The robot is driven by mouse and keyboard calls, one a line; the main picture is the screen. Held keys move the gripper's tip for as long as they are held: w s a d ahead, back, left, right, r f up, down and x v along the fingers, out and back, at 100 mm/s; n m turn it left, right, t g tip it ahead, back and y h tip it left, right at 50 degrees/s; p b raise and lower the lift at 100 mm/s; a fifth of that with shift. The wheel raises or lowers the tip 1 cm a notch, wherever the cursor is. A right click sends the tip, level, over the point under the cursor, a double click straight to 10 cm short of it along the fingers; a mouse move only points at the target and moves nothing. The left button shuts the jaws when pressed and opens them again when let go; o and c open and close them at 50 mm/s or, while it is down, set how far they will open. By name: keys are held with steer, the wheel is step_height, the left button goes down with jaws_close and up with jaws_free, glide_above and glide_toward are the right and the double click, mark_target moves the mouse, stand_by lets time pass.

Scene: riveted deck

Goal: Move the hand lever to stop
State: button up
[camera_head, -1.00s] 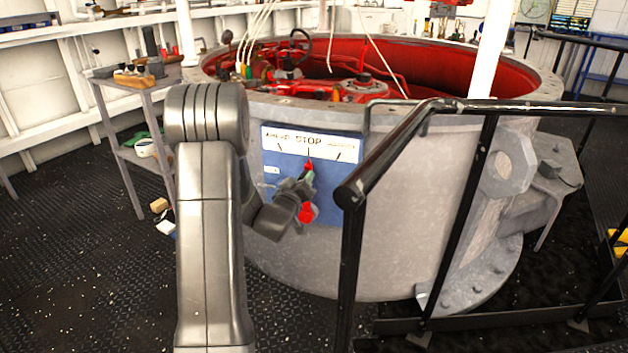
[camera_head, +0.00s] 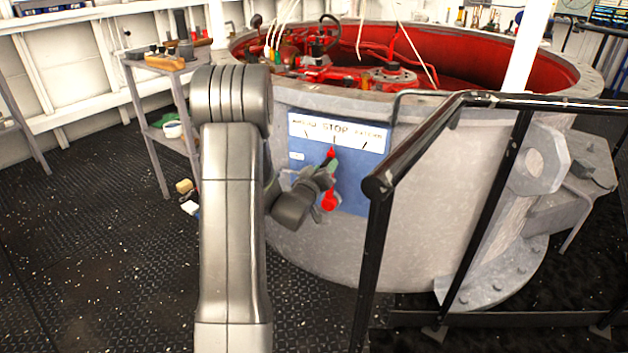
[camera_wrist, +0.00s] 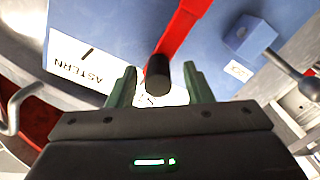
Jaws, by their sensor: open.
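The hand lever (camera_wrist: 180,32) is a red bar with a black end. In the head view its red tip (camera_head: 331,152) points up near the STOP mark, and a red round part shows at its lower end. The lever stands in front of a blue panel (camera_head: 352,190) with a white scale plate (camera_head: 365,135) reading STOP in the middle. In the wrist view ASTERN is legible on the plate. My gripper (camera_wrist: 159,80) is open, its two greenish fingers on either side of the lever's black end. Whether either finger touches it I cannot tell.
A black handrail (camera_head: 420,140) stands close to the right of the panel. The panel is on a large grey round housing (camera_head: 430,210) with red machinery inside. A small blue box with a short lever (camera_wrist: 250,38) is near my gripper. A grey shelf stand (camera_head: 160,130) is at left.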

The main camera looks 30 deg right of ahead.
steer(key=p+v, duration=0.1)
steer(key=v, duration=1.1)
steer(key=shift+s+a, duration=0.2)
steer(key=shift+a, duration=0.05)
steer(key=b+x, duration=0.1)
steer(key=x, duration=1.3)
steer(key=shift+d, duration=0.1)
steer(key=shift+s+d+b, duration=0.15)
steer(key=shift+s+b, duration=0.2)
steer(key=shift+w, duration=0.1)
